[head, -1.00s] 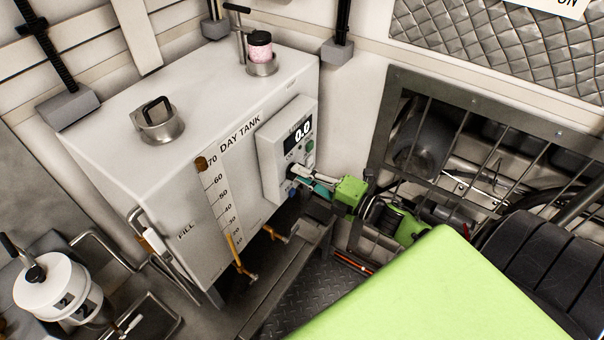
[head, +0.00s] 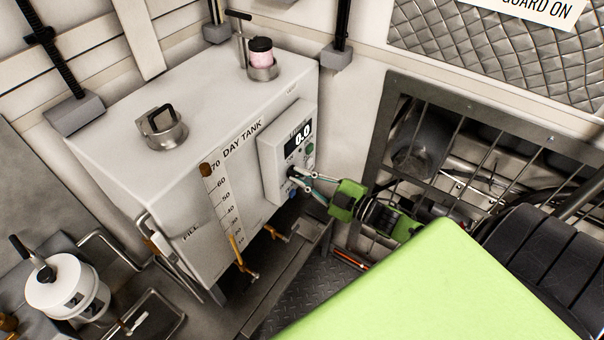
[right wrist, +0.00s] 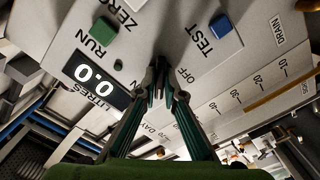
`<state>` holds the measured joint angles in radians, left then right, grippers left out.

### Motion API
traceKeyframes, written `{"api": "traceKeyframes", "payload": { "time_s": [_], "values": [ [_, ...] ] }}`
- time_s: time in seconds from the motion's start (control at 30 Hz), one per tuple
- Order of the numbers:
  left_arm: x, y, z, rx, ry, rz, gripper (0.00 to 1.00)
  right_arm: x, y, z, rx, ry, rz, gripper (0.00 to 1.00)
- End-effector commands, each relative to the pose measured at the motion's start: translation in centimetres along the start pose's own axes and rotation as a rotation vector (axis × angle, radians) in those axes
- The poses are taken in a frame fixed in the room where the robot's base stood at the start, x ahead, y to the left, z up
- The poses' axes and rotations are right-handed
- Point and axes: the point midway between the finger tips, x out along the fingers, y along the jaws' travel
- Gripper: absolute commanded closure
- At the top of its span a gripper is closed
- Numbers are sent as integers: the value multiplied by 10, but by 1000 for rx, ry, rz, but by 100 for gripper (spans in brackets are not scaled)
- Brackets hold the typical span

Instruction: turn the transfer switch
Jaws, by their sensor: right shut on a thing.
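The transfer switch is a small dark knob (head: 292,171) low on the white control box (head: 270,160) on the day tank's side. My right gripper (head: 299,176) reaches it from the right, its fingertips shut on the knob. In the right wrist view the fingertips (right wrist: 158,78) meet at the panel between the RUN and OFF labels and hide most of the knob, so I cannot read its pointing. The display (right wrist: 95,78) reads 0.0. A green button (right wrist: 103,30) and a blue button (right wrist: 222,27) flank the switch. My left gripper is not in view.
The day tank (head: 150,195) carries a level scale and a pink-filled cup (head: 261,55) on top. A white canister (head: 65,285) stands at lower left. A dark tread-plate floor lies below.

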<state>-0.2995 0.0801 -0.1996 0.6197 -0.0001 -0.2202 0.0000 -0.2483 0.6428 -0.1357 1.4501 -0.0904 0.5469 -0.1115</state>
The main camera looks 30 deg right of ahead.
Motion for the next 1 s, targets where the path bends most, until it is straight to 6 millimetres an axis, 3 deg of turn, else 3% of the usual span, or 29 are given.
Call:
{"api": "traceKeyframes", "payload": {
  "time_s": [0.6,1.0],
  "values": [
    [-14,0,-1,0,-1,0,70,0,0,0,553,-2,-2,100],
    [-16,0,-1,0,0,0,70,0,-1,1,746,-3,-1,100]
  ]
}}
